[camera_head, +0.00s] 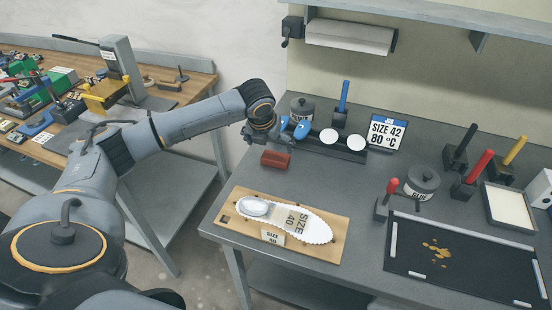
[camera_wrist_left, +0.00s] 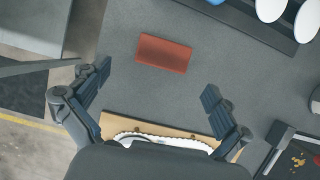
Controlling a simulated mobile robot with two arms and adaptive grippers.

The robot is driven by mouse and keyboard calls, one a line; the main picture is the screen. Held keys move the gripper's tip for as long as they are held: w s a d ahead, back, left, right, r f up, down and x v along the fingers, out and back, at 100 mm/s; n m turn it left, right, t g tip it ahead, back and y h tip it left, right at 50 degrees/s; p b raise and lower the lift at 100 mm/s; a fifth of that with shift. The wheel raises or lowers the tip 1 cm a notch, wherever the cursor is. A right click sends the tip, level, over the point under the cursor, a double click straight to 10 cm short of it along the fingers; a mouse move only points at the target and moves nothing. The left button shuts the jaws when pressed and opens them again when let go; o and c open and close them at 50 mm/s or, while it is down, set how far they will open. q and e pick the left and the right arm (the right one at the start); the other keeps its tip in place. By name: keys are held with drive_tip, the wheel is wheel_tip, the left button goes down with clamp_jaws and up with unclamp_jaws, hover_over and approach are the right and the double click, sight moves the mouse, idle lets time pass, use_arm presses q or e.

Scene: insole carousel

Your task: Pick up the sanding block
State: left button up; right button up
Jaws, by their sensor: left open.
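The sanding block is a red-brown brick shape (camera_head: 276,159) lying flat on the grey table near its left back side, in the head view. In the left wrist view the block (camera_wrist_left: 163,53) lies ahead of the fingertips, between the lines of the two fingers. My left gripper (camera_head: 264,138) is just above and behind the block in the head view. In the left wrist view its fingers (camera_wrist_left: 156,80) are spread wide with nothing between them. The block is apart from both fingers. My right gripper is in neither view.
A dark rack with blue and white round-ended pieces (camera_head: 345,153) stands right behind the block. A wooden board with a size 40 insole (camera_head: 335,249) lies in front. Grey table is bare around the block.

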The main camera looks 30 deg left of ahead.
sight(275, 157)
use_arm(q)
drive_tip(key=shift+w+f, duration=0.3)
drive_tip(key=shift+f, duration=0.3)
drive_tip(key=shift+w+f, duration=0.15)
drive_tip(key=shift+f, duration=0.1)
drive_tip(key=shift+w+f+p, duration=0.15)
drive_tip(key=shift+f+p, duration=0.15)
drive_tip(key=shift+f, duration=0.3)
drive_tip(key=x, duration=0.3)
drive_tip(key=shift+w+d+f+p, duration=0.1)
drive_tip(key=shift+w+f+p, duration=0.05)
drive_tip(key=shift+f+p, duration=0.15)
drive_tip(key=shift+w+f, duration=0.1)
drive_tip(key=shift+f, duration=0.1)
drive_tip(key=shift+c, duration=0.6)
drive_tip(key=c, duration=1)
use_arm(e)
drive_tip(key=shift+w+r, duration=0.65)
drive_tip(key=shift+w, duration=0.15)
